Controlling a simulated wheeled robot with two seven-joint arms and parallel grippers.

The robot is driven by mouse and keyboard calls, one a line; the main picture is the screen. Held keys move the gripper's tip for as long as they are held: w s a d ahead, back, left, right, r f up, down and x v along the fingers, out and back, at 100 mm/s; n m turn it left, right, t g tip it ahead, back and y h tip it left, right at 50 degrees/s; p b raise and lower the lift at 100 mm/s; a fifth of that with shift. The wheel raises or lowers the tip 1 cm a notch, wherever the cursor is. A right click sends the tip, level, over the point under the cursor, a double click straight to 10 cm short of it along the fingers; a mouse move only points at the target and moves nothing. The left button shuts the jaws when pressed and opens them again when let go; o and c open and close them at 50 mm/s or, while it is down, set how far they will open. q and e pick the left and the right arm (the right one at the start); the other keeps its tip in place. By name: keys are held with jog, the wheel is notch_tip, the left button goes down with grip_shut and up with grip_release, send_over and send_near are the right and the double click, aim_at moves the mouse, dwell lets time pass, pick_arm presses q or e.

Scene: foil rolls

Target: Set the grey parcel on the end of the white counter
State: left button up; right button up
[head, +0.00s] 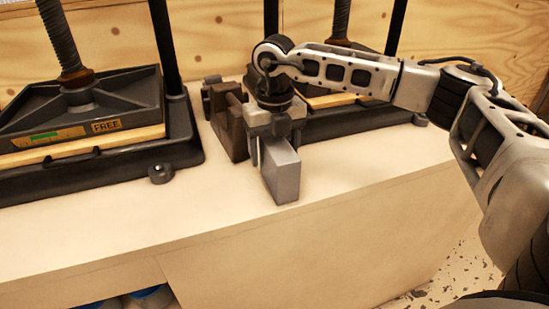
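The grey parcel (281,174) is a narrow upright block in the middle of the head view, over the front part of the pale counter (150,222). My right gripper (274,138) comes down on it from above, with its fingers at the parcel's upper part, and looks shut on it. The gripper hides the parcel's top. I cannot tell whether the parcel's bottom touches the counter. My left gripper is out of view.
A dark screw press (85,115) with a "FREE" label stands at left. A second press (345,122) stands behind my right arm. A brown notched block (229,124) is just left of the gripper. The counter's front strip is clear.

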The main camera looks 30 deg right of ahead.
jog(key=c, duration=1.5)
grip_shut()
jog(key=shift+r, duration=0.1)
